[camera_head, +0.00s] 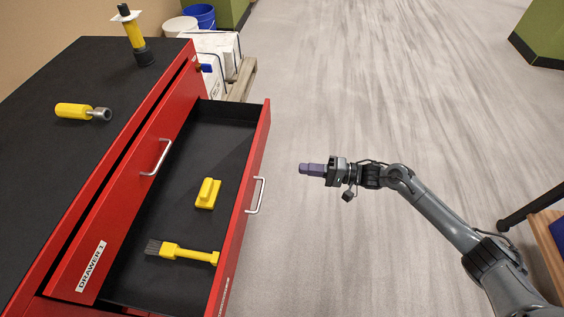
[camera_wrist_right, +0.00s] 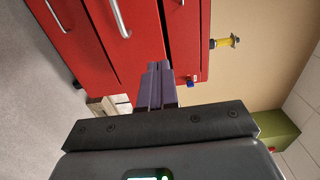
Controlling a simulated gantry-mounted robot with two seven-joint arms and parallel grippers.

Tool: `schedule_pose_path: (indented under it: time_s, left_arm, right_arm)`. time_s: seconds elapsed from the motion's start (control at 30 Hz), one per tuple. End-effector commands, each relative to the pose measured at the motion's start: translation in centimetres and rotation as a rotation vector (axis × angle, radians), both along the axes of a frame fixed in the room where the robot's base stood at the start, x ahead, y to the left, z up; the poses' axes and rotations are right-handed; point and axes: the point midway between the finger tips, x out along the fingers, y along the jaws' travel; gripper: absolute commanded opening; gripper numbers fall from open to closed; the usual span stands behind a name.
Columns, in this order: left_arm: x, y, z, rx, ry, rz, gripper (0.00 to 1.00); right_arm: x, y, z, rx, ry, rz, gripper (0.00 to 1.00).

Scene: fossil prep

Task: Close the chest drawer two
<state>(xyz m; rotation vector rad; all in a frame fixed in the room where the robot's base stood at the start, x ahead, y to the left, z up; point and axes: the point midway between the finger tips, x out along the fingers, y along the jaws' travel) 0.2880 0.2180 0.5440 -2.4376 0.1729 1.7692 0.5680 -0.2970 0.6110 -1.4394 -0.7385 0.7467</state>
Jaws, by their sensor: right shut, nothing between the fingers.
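The red chest (camera_head: 160,92) stands at the left in the head view. Its upper drawer is labelled DRAWER 1 (camera_head: 92,267), with a narrow dark gap behind its front. The drawer below it (camera_head: 262,135) is pulled far out, with a silver handle (camera_head: 256,195) on its front. A yellow block-like tool (camera_head: 207,193) and a yellow-handled brush (camera_head: 182,251) lie inside. My right gripper (camera_head: 304,168) is shut and empty, to the right of the open drawer's front and apart from it. Its fingers (camera_wrist_right: 157,85) point toward the red chest in the right wrist view. My left gripper is not in view.
On the black chest top lie a yellow-handled tool (camera_head: 80,111) and an upright yellow tool (camera_head: 134,38). White and blue buckets (camera_head: 200,16) and a pallet (camera_head: 242,80) stand behind the chest.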

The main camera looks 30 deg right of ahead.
Motion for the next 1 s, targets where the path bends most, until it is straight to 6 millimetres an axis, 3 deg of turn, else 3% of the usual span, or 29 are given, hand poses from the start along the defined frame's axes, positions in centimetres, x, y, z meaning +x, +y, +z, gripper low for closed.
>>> schedule_pose_path:
  time_s: [0.17,0.7,1.0]
  left_arm:
    - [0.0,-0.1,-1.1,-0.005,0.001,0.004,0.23]
    - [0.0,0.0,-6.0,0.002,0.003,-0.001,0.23]
    - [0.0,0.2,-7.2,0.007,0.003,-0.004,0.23]
  right_arm:
    - [1.2,1.6,0.0,0.003,-0.007,0.002,0.0]
    - [6.5,9.2,-0.2,0.003,-0.008,0.002,0.0]
    - [7.9,11.1,0.1,0.002,-0.005,0.001,0.0]
